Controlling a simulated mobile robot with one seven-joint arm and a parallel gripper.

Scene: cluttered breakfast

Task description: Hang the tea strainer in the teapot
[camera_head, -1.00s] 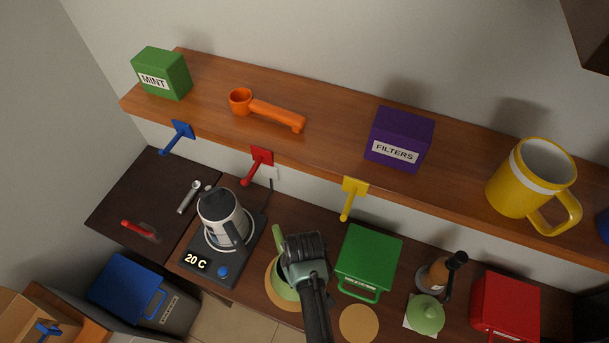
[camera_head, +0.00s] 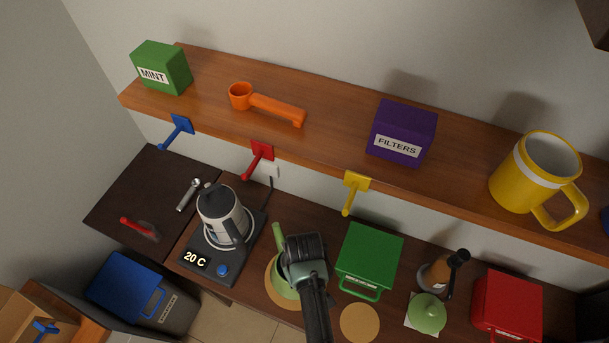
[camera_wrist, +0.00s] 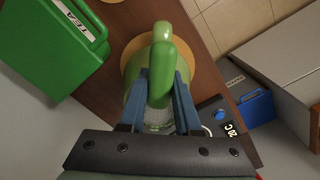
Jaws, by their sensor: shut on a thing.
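The green teapot (camera_head: 284,288) stands on a round cork mat on the counter, mostly hidden by my gripper. In the wrist view the teapot (camera_wrist: 134,100) shows around and behind my fingers. My gripper (camera_wrist: 160,98) is over the teapot, its two blue fingers closed on a rounded green bar, apparently the handle of the tea strainer (camera_wrist: 158,116). Grey mesh shows low between the fingers, at the teapot's mouth. I cannot tell whether the strainer touches the rim. In the head view my gripper (camera_head: 300,272) hides the strainer.
The kettle (camera_head: 222,213) on its base stands left of the teapot. A green tea box (camera_head: 369,250) stands close on the right. The shelf (camera_head: 335,118) with hooks overhangs the back.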

